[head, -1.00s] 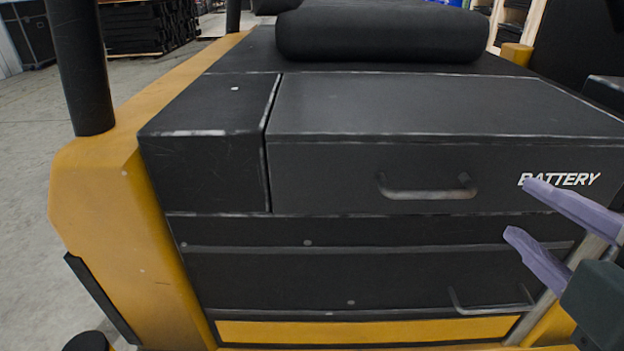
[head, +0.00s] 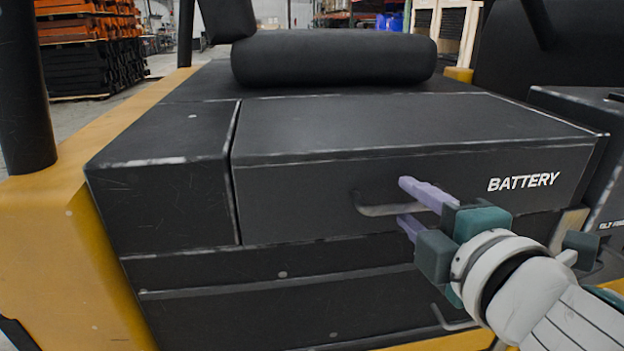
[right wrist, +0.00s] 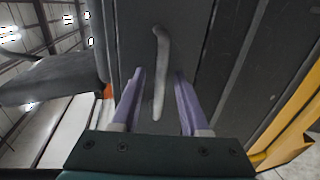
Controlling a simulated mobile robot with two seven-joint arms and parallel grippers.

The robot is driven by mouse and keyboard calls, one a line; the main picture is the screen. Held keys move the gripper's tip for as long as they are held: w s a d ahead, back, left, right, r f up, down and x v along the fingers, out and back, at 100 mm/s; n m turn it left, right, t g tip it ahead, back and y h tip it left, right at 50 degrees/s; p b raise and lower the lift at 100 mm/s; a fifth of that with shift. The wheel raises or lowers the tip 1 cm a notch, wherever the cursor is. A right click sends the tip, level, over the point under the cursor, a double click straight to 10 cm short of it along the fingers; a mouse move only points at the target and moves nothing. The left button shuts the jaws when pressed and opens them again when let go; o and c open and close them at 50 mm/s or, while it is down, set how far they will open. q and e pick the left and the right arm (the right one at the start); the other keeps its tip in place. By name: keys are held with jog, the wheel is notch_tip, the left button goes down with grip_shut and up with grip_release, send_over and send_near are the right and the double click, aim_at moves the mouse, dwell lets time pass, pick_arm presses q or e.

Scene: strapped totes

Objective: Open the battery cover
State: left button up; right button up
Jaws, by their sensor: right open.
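The battery cover (head: 300,190) is a dark grey box-like lid with white BATTERY lettering on its front. It looks shut. A grey bar handle (head: 375,208) sits low on its front face. My right gripper (head: 405,205) is open, with one lilac finger above the handle bar and one below it, at the handle's right part. In the right wrist view the handle (right wrist: 160,75) lies between the two open fingers (right wrist: 158,95), with a gap on each side. The handle's right end is hidden behind my gripper in the head view. My left gripper is not in view.
A second handle (head: 452,318) is on the lower panel, below my right gripper. A black cushion roll (head: 335,57) lies behind the cover. A black post (head: 22,90) stands at the left on the yellow body (head: 75,250). Another dark unit (head: 590,130) is close at the right.

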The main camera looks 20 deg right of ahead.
jog(key=shift+w, duration=0.2)
grip_shut()
dwell(0.3)
dwell(1.1)
